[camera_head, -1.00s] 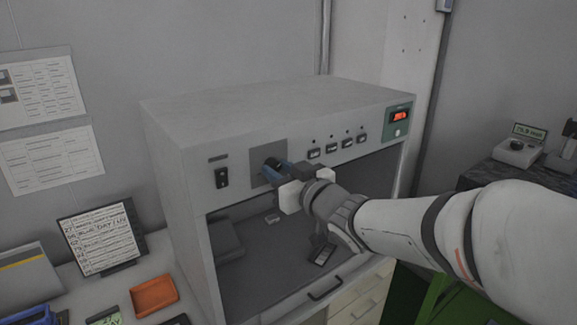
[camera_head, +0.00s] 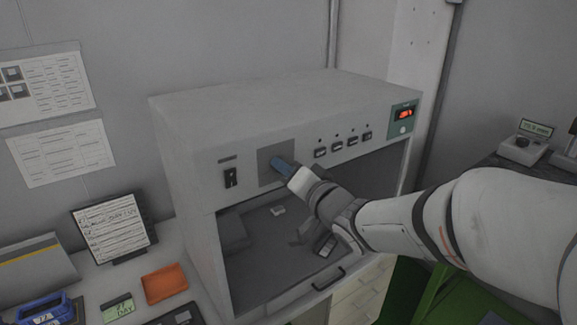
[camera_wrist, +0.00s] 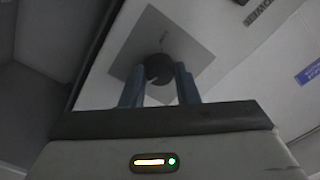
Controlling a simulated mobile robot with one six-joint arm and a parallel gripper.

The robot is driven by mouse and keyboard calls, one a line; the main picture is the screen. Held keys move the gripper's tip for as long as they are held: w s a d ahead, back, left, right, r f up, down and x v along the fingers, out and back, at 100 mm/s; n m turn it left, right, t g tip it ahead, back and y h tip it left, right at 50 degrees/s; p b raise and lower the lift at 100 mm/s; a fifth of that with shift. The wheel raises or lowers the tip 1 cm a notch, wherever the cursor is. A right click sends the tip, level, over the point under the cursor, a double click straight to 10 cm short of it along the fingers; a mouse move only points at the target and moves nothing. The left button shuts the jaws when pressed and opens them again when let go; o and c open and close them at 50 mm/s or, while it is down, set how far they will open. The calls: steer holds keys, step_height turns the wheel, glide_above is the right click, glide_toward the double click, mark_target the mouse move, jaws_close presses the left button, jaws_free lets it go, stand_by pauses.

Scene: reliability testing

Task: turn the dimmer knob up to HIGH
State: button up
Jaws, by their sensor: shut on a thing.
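The dimmer knob (camera_wrist: 159,68) is a dark round knob on a grey square plate (camera_wrist: 178,28), seen in the wrist view. My gripper (camera_wrist: 159,80) has blue fingers, one on each side of the knob, and is shut on it. In the wrist view the plate looks tilted relative to my gripper. In the head view, my gripper (camera_head: 277,163) reaches the plate (camera_head: 267,153) on the front panel of the grey cabinet (camera_head: 240,105), and the fingers hide the knob. Faint marks beside the knob are too small to read, so its setting cannot be told.
A black rocker switch (camera_head: 231,178) is left of the plate. The cabinet's open bay lies below. An orange tray (camera_head: 165,284) and a framed notice (camera_head: 112,228) stand at left.

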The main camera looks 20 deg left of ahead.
steer(key=shift+f+m+p, duration=0.1)
steer(key=shift+m+p, duration=0.2)
steer(key=shift+m, duration=0.7)
steer(key=o, duration=1)
steer(key=shift+c, duration=0.2)
steer(key=shift+s, duration=0.1)
steer(key=b+v, duration=0.1)
steer(key=v, duration=0.6)
steer(key=shift+s+d, duration=0.25)
steer(key=shift+d, duration=0.1)
